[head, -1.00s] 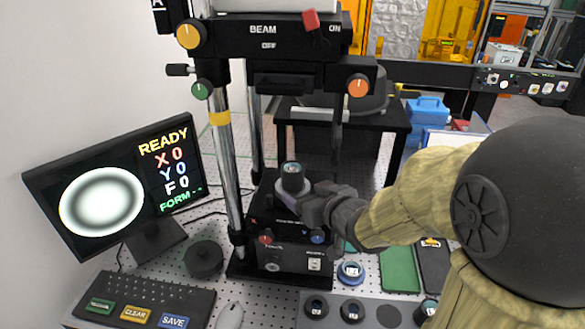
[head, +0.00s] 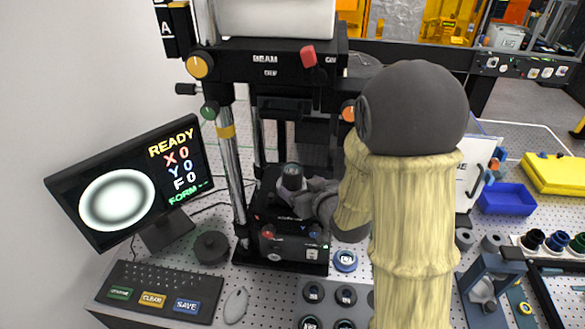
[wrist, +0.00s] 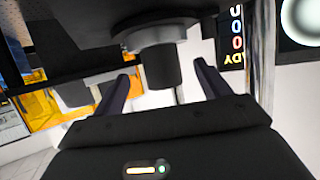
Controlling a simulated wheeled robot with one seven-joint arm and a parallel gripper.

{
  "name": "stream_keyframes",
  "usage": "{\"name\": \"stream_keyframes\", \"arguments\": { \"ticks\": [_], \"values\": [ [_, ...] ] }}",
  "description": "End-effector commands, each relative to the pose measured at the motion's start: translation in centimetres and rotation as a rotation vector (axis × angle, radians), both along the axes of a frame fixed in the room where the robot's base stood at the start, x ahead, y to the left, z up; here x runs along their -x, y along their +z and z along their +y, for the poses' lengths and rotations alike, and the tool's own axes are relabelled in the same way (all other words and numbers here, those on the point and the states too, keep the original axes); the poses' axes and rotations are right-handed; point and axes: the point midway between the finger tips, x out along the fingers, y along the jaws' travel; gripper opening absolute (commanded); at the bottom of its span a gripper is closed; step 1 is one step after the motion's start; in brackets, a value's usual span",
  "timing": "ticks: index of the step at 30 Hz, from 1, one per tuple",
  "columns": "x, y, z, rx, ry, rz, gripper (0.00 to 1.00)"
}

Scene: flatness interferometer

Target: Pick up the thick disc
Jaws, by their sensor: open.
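A dark, thick round piece (head: 292,177) with a greenish top stands upright on the stage of the black interferometer (head: 290,246). I take it as the thick disc, though no label on it is readable. My gripper (head: 306,191) is low beside it on the right, partly hidden by my own arm. In the wrist view the picture is upside down, and the dark piece (wrist: 160,68) shows between the two open fingers of my gripper (wrist: 162,74). A grey ring (wrist: 150,32) is at its base. I cannot tell whether either finger touches it.
The interferometer's posts (head: 230,160) and beam housing (head: 270,62) stand close around the stage. A monitor (head: 130,188), keyboard (head: 155,290) and black round knob-topped piece (head: 211,247) are at left. Several small discs (head: 314,292) sit in front. A blue bin (head: 507,198) is at right.

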Motion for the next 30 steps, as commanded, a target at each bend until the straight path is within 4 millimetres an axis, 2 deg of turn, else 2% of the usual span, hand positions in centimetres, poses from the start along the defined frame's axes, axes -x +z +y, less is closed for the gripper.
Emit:
{"name": "stream_keyframes", "arguments": {
  "ticks": [6, 20, 26, 30],
  "values": [
    [-1.5, 0.2, 0.7, 0.001, 0.0, 0.001, 0.75],
    [-2.1, 0.0, 0.9, 0.0, 0.001, 0.0, 0.75],
    [-4.8, 0.3, 2.1, 0.001, 0.003, 0.0, 0.75],
    [-6.2, -0.6, 2.6, 0.001, 0.001, 0.001, 0.75]
  ]
}}
